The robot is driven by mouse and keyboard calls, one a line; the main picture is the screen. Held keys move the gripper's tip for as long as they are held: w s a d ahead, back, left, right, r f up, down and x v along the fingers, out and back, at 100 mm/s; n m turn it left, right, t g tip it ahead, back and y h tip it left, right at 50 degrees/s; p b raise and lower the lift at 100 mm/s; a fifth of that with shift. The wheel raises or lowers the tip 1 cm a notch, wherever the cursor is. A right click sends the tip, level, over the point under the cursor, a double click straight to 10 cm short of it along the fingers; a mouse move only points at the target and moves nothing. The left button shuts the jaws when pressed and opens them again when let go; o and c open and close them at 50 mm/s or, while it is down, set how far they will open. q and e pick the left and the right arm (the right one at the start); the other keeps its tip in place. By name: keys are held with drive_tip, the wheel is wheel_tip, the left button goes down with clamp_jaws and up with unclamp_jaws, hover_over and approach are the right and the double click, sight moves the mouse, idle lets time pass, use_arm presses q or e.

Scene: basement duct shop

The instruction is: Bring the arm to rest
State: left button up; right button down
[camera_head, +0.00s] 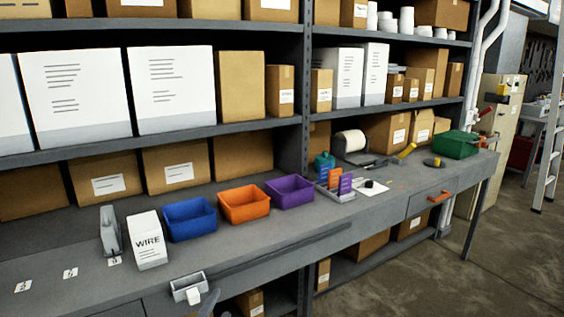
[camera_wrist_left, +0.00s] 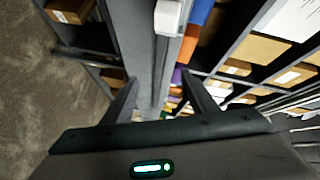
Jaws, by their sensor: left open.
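My left gripper (camera_head: 190,288) shows small at the bottom of the head view, by the front edge of the workbench (camera_head: 262,262). In the left wrist view the two dark fingers of that gripper (camera_wrist_left: 160,92) stand apart, with nothing between them. The gripper is open and empty. The bench and bins show beyond the fingers. Most of the left arm is out of the head view. My right gripper is not in view.
On the bench stand a white WIRE box (camera_head: 148,240), a blue bin (camera_head: 190,219), an orange bin (camera_head: 243,204) and a purple bin (camera_head: 289,191). A green box (camera_head: 456,144) is at the far right end. Shelves of cartons rise behind.

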use_arm(q)
drive_tip(key=s+a+f+n+g+y, duration=0.1)
drive_tip(key=s+a+f+n+g, duration=0.1)
drive_tip(key=s+f+n, duration=0.3)
drive_tip(key=s+a+f+n+g+y, duration=0.15)
drive_tip(key=s+f, duration=0.25)
drive_tip(key=s, duration=0.4)
drive_tip(key=s+a+f+n+g, duration=0.1)
drive_tip(key=s+f+n+g, duration=0.15)
drive_tip(key=s, duration=0.75)
drive_tip(key=s+f+n+g, duration=0.15)
drive_tip(key=s+g, duration=0.25)
drive_tip(key=s, duration=0.6)
drive_tip(key=s+a+f+n+g, duration=0.1)
drive_tip(key=s+n+g, duration=0.2)
drive_tip(key=s, duration=0.8)
wheel_tip(320, 180, down, 30)
drive_tip(key=s+g, duration=0.1)
drive_tip(key=s+a+f+g, duration=0.1)
drive_tip(key=s+a+f, duration=0.2)
drive_tip(key=s+f, duration=1.3)
drive_tip(key=shift+s+f, duration=0.15)
drive_tip(key=shift+s, duration=0.7)
drive_tip(key=shift+h, duration=0.25)
